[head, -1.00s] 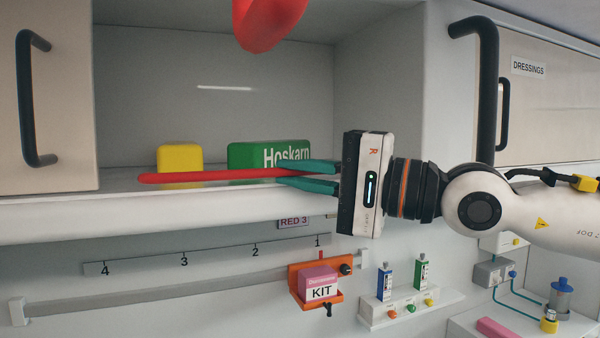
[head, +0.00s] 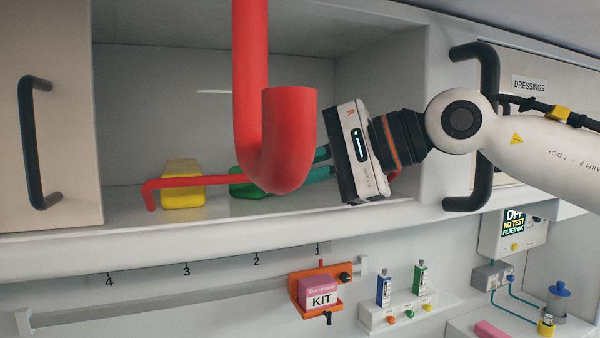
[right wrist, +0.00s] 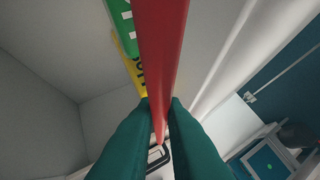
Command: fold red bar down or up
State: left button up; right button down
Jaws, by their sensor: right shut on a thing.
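The red bar (head: 205,181) runs along the front of the open shelf (head: 130,213) and stands raised above it. Its left end bends down to the shelf, and its right end shows beyond my right gripper. My right gripper (head: 321,164) is shut on the bar, with its fingertips partly hidden behind a red hooked tube in the head view. In the right wrist view, the teal fingers (right wrist: 158,105) close on both sides of the bar (right wrist: 160,45). My left gripper is not in view.
The thick red hooked tube (head: 290,140) hangs in the foreground. Behind the bar are a yellow box (head: 183,190) and a mostly hidden green box (head: 238,186). A black door handle (head: 488,150) stands close by my right arm. An orange kit holder (head: 297,285) is below.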

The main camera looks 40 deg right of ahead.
jog(key=w+r+m+g, duration=0.1)
jog(key=w+m+g, duration=0.1)
jog(key=shift+d+r+g, duration=0.2)
jog(key=shift+r+g, duration=0.15)
jog(key=shift+g, duration=0.05)
jog(key=shift+w+d+r+m+g, duration=0.1)
jog(key=shift+w+r+m+g, duration=0.1)
jog(key=shift+w+m+g, duration=0.25)
jog(key=shift+w+d+r+m+g, duration=0.15)
jog(key=shift+w+g, duration=0.1)
jog(key=shift+g, duration=0.4)
jog(key=shift+w+d+r+m+g, duration=0.1)
jog(key=shift+w+m+g, duration=0.3)
jog(key=shift+w+g, duration=0.25)
jog(key=shift+w+d+r+m+g, duration=0.1)
jog(key=shift+w+m+g, duration=0.35)
jog(key=shift+g, duration=0.3)
jog(key=c, duration=1.8)
grip_release()
jog(key=shift+o, duration=0.2)
jog(key=shift+w, duration=0.15)
jog(key=shift+s, duration=0.2)
